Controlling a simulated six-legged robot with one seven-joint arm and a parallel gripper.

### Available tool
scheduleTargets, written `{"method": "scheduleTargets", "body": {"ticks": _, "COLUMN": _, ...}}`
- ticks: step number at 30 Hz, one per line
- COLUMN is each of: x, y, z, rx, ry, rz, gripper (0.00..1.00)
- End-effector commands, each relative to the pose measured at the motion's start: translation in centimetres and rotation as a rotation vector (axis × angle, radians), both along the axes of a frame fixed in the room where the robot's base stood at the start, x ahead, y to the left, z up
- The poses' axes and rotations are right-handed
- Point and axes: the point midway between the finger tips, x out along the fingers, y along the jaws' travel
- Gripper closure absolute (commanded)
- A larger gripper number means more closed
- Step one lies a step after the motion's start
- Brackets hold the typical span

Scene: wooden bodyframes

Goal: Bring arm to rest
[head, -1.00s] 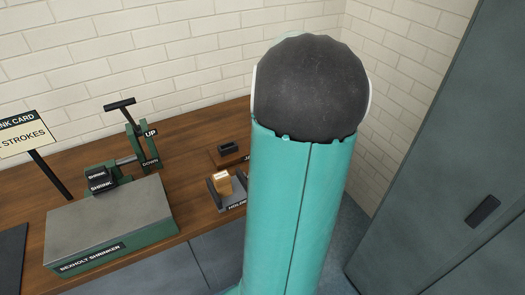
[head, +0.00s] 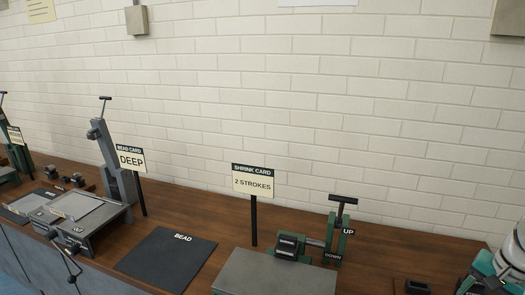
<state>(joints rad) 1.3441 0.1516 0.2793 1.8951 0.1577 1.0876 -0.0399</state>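My arm shows only as a small teal and white part (head: 505,268) at the lower right edge of the head view. It stands above the right end of the workbench. My gripper cannot be made out in this view, so whether it holds anything is hidden.
A wooden workbench (head: 205,208) runs along a white brick wall. On it stand a green shrinker (head: 275,275) with an upright lever, a shrink card (head: 253,182) reading 2 strokes, a dark bead mat (head: 167,258), a bead card (head: 130,160) reading deep, and a grey machine (head: 112,165).

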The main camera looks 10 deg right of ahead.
Motion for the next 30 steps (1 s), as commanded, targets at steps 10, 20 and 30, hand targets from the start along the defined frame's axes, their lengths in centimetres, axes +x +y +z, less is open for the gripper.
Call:
{"method": "scheduleTargets", "body": {"ticks": 10, "x": 6.2, "y": 12.6, "z": 4.1, "rx": -0.16, "ry": 0.004, "rz": 0.294, "gripper": 0.49}}
{"method": "scheduleTargets", "body": {"ticks": 20, "x": 7.1, "y": 25.4, "z": 6.7, "rx": -0.306, "ry": -0.074, "rz": 0.591, "gripper": 0.49}}
{"method": "scheduleTargets", "body": {"ticks": 30, "x": 3.9, "y": 36.1, "z": 7.4, "rx": -0.402, "ry": -0.233, "rz": 0.889, "gripper": 0.49}}
